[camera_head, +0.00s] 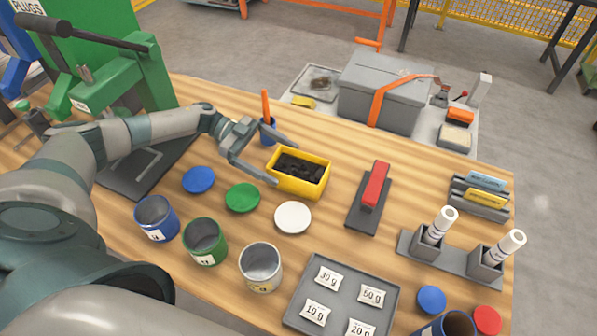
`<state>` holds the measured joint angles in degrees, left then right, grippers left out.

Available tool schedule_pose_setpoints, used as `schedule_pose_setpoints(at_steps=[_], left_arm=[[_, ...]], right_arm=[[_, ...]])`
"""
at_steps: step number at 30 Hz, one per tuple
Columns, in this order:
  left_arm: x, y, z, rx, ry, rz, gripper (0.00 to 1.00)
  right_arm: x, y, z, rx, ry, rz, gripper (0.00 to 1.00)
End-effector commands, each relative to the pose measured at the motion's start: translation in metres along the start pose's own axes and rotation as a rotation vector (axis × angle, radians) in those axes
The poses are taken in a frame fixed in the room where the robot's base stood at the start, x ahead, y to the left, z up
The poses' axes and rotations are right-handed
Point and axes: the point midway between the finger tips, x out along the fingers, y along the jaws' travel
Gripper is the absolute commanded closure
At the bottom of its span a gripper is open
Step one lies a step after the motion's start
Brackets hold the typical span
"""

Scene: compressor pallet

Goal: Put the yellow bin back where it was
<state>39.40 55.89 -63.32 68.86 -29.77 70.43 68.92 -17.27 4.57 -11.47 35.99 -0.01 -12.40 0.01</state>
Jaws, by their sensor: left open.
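The yellow bin (298,187) stands on the wooden table near its middle, with dark pieces inside. My left gripper (286,165) is at the bin's left end, with its fingers apart. One finger reaches to the bin's near left corner and the other toward its far left side. I cannot tell whether either finger touches the bin. My right gripper is out of view.
A blue cup with an orange-handled tool (268,130) stands just behind the gripper. Blue, green and white lids (293,217) lie in front. A red-topped block (374,187) on a dark base is to the right. Tins (205,241) line the near side.

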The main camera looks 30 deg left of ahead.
Motion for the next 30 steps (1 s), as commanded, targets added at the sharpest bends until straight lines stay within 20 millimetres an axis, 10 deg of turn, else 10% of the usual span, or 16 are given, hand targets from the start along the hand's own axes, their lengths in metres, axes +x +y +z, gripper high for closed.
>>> schedule_pose_setpoints(at_steps=[30], left_arm=[[0.060, -0.001, 0.002, 0.000, 0.000, 0.001, 0.06]], right_arm=[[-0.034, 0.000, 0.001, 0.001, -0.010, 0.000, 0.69]])
